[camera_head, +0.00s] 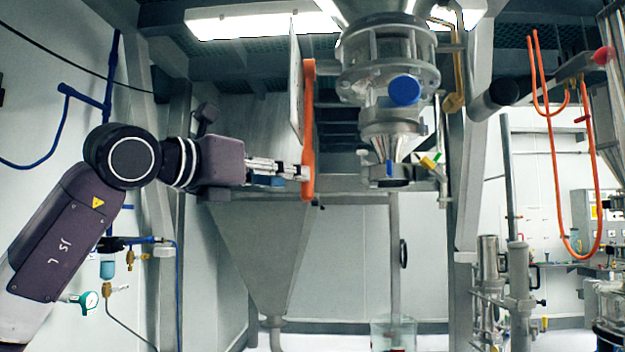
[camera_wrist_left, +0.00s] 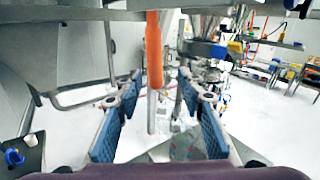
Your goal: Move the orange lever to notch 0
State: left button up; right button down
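The orange lever (camera_head: 309,125) hangs almost straight down beside a thin pale plate (camera_head: 296,85), which I see nearly edge-on. Any notch marks on the plate cannot be read. My left gripper (camera_head: 303,173) comes in from the left, with its fingertips at the lever's lower part. In the left wrist view the lever (camera_wrist_left: 154,52) reaches down between the two blue-padded fingers of the left gripper (camera_wrist_left: 158,82). The fingers are spread, with a gap on both sides of the lever. My right gripper is not in view.
A metal sifter body (camera_head: 388,65) with a blue round cap (camera_head: 405,90) stands right of the lever. A grey hopper (camera_head: 262,250) is behind and below. A glass container (camera_head: 393,334) sits low under the outlet. Orange hoses (camera_head: 555,160) hang at the right.

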pick_arm(q)
jog(key=shift+y, duration=0.3)
jog(key=p+x, duration=0.1)
jog(key=x, duration=0.1)
jog(key=p+x, duration=0.1)
jog(key=x, duration=0.1)
jog(key=p+x, duration=0.1)
jog(key=x, duration=0.1)
jog(key=shift+w+a+r, duration=0.1)
jog(key=shift+w+r, duration=0.3)
jog(key=shift+w, duration=0.05)
jog(key=shift+w+f+p, duration=0.1)
jog(key=shift+w+p, duration=0.2)
jog(key=shift+w, duration=0.05)
jog(key=shift+c, duration=0.4)
grip_shut()
